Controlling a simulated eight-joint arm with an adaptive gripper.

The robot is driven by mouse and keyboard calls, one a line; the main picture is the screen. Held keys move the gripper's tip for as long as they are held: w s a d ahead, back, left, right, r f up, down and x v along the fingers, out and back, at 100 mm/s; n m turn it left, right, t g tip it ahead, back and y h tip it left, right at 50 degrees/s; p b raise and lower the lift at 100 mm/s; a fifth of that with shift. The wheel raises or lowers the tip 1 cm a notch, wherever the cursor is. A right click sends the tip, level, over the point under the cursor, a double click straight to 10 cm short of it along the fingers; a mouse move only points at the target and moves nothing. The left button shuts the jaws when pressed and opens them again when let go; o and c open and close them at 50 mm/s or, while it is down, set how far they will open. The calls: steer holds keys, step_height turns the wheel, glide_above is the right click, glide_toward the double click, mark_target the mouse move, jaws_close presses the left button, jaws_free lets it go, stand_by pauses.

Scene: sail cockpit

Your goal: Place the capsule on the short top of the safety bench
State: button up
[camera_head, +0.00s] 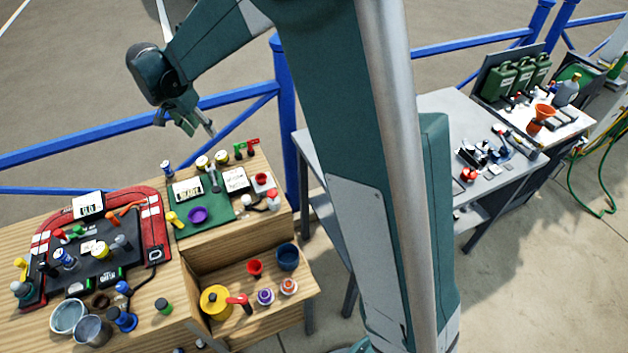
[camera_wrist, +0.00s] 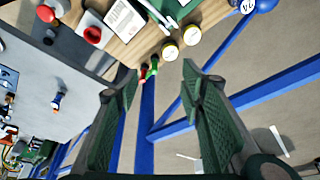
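My gripper (camera_head: 192,126) is open and empty, raised above and behind the wooden bench (camera_head: 245,225). Its two spread fingers fill the wrist view (camera_wrist: 160,115), with only background between them. The bench has a shorter section with a green mat (camera_head: 222,220) and a lower shelf in front. I cannot tell for sure which small item is the capsule. A small blue and white cylinder (camera_head: 167,168) stands at the back edge of that section.
Two pale-lidded jars (camera_wrist: 170,52) and a red and green item (camera_head: 246,147) stand near the bench's back edge. A red-rimmed tray (camera_head: 160,225) full of small items lies at left. A grey table (camera_head: 450,108) stands right. Blue rails (camera_head: 285,120) run behind the bench.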

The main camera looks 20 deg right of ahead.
steer(key=s+d+r+n+t+y, duration=0.1)
steer(key=s+d+r+n, duration=0.1)
steer(key=s+d+r, duration=0.4)
steer(key=s+d+r+n, duration=0.1)
steer(key=s+d+r, duration=0.15)
steer(key=s, duration=0.55)
steer(key=s+d+r+n+t+y, duration=0.1)
steer(key=s+d+r+n, duration=0.15)
steer(key=s+d, duration=0.35)
steer(key=s+d+f+n+t, duration=0.1)
steer(key=s+d, duration=0.1)
steer(key=s, duration=0.8)
steer(key=s+d+f+n+t, duration=0.1)
steer(key=s+d+f+n, duration=0.1)
steer(key=s, duration=0.9)
steer(key=shift+s+d+f+y, duration=0.15)
steer(key=shift+s+d+y, duration=0.2)
steer(key=shift+d, duration=0.4)
steer(key=shift+w+n, duration=0.1)
steer(key=shift+n, duration=0.15)
